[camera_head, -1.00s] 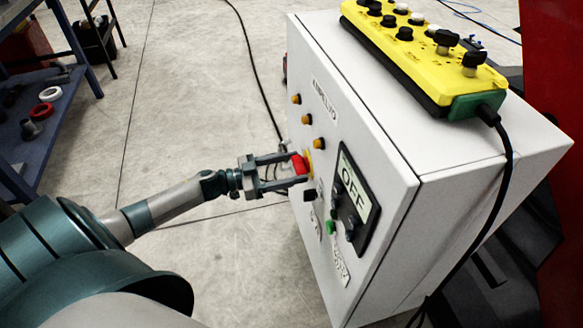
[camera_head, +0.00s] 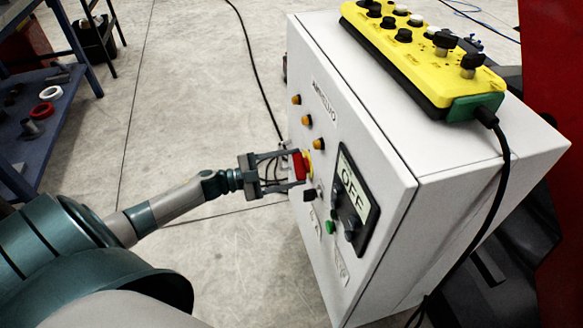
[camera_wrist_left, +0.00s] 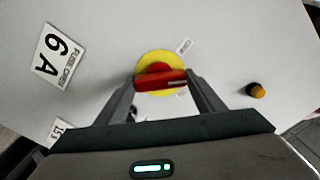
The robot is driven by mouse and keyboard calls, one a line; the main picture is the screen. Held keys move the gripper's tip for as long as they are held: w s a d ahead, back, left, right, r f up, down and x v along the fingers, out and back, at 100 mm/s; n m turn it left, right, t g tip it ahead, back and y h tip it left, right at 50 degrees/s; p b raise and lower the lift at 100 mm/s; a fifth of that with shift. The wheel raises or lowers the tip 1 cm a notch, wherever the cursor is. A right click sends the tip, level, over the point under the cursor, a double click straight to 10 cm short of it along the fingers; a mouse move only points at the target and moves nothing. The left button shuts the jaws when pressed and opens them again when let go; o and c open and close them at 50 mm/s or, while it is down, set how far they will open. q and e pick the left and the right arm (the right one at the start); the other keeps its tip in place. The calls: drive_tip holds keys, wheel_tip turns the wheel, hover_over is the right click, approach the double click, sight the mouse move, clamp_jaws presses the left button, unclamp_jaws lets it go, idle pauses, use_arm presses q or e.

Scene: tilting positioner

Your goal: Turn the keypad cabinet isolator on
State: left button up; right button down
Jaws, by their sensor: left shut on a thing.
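The keypad cabinet (camera_head: 365,120) is a white box with its front panel facing my left arm. My right gripper is not in view.
A black panel with an OFF label (camera_head: 357,190) and knobs sits beside the isolator. Orange buttons (camera_head: 306,120) run above it.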

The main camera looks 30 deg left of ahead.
use_arm(q)
drive_tip(key=shift+m+b, duration=1.15)
drive_tip(key=shift+m, duration=3.75)
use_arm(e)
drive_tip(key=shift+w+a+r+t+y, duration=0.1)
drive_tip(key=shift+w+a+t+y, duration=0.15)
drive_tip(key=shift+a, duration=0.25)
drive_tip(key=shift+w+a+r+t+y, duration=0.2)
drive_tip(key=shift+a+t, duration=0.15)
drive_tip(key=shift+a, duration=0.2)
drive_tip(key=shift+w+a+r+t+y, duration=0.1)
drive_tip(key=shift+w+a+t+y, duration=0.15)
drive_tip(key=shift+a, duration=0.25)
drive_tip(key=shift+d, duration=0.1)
use_arm(q)
drive_tip(key=o, duration=1.1)
drive_tip(key=shift+c, duration=0.2)
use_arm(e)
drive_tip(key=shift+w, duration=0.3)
use_arm(q)
drive_tip(key=shift+s, duration=0.1)
